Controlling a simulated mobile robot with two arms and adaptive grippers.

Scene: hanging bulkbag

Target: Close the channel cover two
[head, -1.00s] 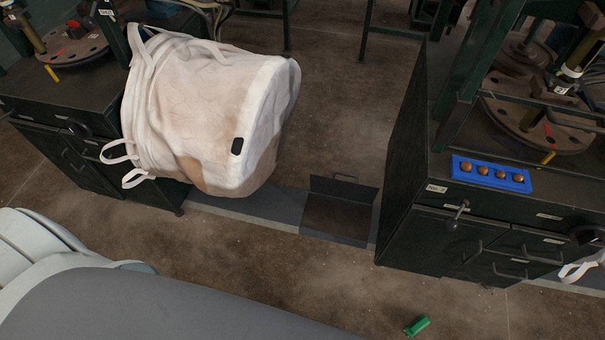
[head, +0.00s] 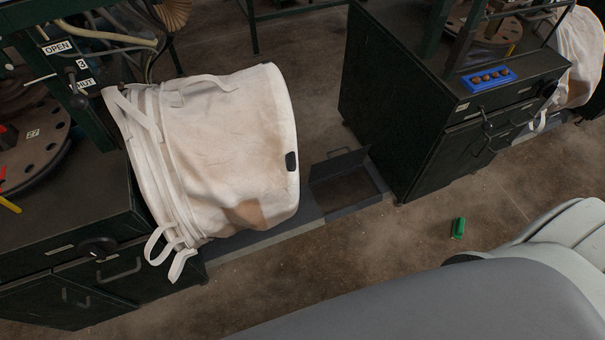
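One channel cover (head: 338,164) shows in the head view, in the gap between the hanging white bag and the right-hand dark cabinet. It is a dark hinged plate with a small handle on its far side, and it stands raised, leaving an opening (head: 345,188) in the floor. The opening looks brown inside. I see no number on the cover, so I cannot tell if it is cover two. Neither of my grippers is in view.
A large white bulk bag (head: 225,150) hangs tilted beside the opening, over the grey floor channel (head: 265,237). A green object (head: 459,228) lies on open floor.

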